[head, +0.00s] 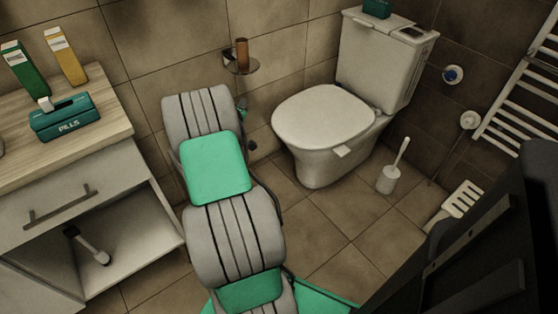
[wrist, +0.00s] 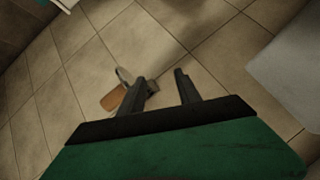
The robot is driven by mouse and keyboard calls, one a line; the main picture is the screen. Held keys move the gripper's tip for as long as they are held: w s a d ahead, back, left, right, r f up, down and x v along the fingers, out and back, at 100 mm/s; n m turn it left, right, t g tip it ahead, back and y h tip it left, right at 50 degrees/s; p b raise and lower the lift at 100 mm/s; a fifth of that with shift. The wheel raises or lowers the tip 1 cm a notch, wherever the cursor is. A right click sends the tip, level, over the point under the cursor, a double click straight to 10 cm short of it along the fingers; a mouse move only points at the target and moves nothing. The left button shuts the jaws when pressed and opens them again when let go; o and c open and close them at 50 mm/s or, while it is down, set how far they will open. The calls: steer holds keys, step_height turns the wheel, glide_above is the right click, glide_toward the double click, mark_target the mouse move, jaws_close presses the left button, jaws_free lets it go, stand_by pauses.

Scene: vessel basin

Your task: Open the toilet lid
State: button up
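The white toilet (head: 345,110) stands against the back wall in the head view. A pale grey surface (wrist: 290,70) at the right of the wrist view may be part of the toilet; I cannot tell which.
A brown cup (head: 242,53) sits in a wall holder behind my arm; it also appears near the fingers in the wrist view (wrist: 113,97). A toilet brush (head: 390,178) stands right of the bowl. A cabinet (head: 60,195) is at left. Floor in front of the toilet is clear.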

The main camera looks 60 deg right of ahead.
mark_target(279, 136)
steer(key=s+d+f+n+h+b, duration=0.25)
steer(key=s+f+b, duration=0.2)
steer(key=f, duration=0.55)
steer(key=s+d+f+n+h+b, duration=0.1)
steer(key=s+d+f+b, duration=0.25)
steer(key=s+f, duration=0.45)
steer(key=shift+n, duration=0.25)
steer(key=w+d, duration=0.1)
steer(key=d, duration=0.1)
steer(key=w+d+f+b, duration=0.1)
steer(key=d, duration=0.1)
steer(key=w+d+f+b, duration=0.1)
steer(key=d, duration=0.1)
steer(key=shift+w+d, duration=0.3)
steer(key=shift+w, duration=0.05)
jaws_close()
